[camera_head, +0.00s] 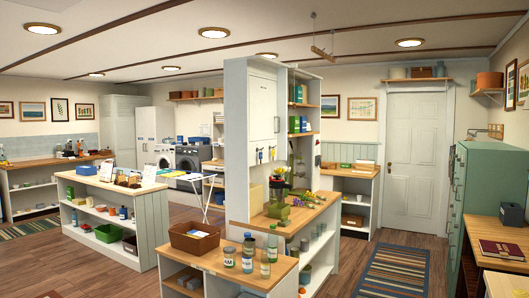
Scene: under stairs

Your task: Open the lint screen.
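Two front-loading laundry machines stand against the far wall at centre left: a white one (165,157) and a grey one (189,160) with a dark round door. Which of them is a dryer I cannot tell. I cannot make out a lint screen on either; they are far off and small in the view. Their lower parts are partly hidden behind a white island and a drying rack. Neither of my grippers shows in the head view.
A white island (113,208) and a folding drying rack (194,186) stand before the machines. A wooden-topped bench (205,262) and tall white cabinet (236,140) fill the near middle.

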